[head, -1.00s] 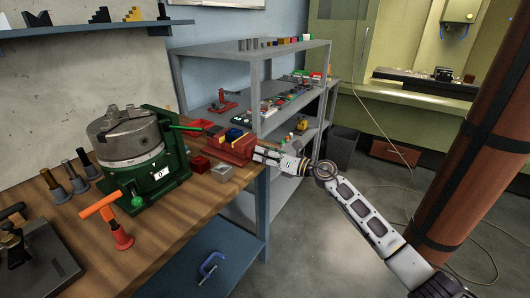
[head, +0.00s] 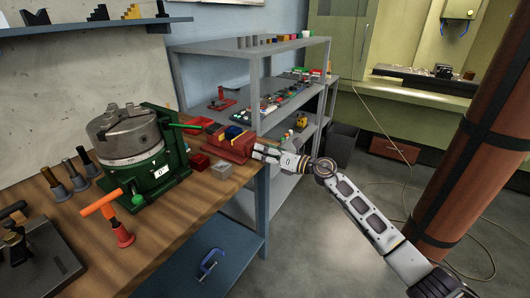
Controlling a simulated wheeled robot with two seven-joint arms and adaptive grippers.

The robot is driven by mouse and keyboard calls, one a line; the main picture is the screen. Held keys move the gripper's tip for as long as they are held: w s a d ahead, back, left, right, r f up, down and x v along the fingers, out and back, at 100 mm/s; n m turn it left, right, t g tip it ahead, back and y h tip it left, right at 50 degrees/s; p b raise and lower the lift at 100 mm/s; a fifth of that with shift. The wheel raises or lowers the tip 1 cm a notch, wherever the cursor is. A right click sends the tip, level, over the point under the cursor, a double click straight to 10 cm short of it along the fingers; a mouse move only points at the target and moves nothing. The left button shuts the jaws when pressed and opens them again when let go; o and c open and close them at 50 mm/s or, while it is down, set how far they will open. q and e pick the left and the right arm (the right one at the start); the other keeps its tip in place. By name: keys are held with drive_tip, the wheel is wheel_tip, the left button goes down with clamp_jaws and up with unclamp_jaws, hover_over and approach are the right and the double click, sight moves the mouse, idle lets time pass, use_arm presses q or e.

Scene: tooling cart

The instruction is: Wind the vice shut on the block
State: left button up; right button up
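The red vice (head: 226,147) stands near the right end of the wooden bench. A blue block (head: 233,132) sits at the top of its jaws; I cannot tell from here whether the jaws touch it. My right gripper (head: 258,152) is at the vice's right end, where the handle would be, and its fingers are small and partly hidden against the vice. I cannot tell whether they are closed on anything. My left gripper is not in view.
A green rotary table with a grey chuck (head: 122,132) stands left of the vice. A red box (head: 199,161) and a grey block (head: 221,169) sit in front of the vice. A grey shelf unit (head: 252,50) stands behind. Open floor lies to the right.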

drive_tip(key=shift+f, duration=0.1)
idle(0.6)
drive_tip(key=shift+a+f+n+b, duration=0.1)
drive_tip(key=shift+n+b, duration=0.6)
drive_tip(key=shift+b, duration=0.3)
drive_tip(key=shift+s+n+b, duration=0.1)
drive_tip(key=shift+n+b, duration=2.7)
drive_tip(key=shift+b, duration=1.15)
drive_tip(key=p+v, duration=0.1)
drive_tip(key=v, duration=1.3)
drive_tip(key=w+d+f+m+t+h+p, duration=0.2)
drive_tip(key=d+f+m+p, duration=0.3)
drive_tip(key=f+m, duration=0.4)
drive_tip(key=w+d+f+m+t+h+p, duration=0.2)
drive_tip(key=d+f+m+h+p, duration=0.3)
drive_tip(key=m, duration=0.8)
drive_tip(key=shift+w+d+f+t+h+p, duration=0.3)
drive_tip(key=shift+d+f+t+p, duration=0.35)
drive_tip(key=shift+f+p, duration=1.5)
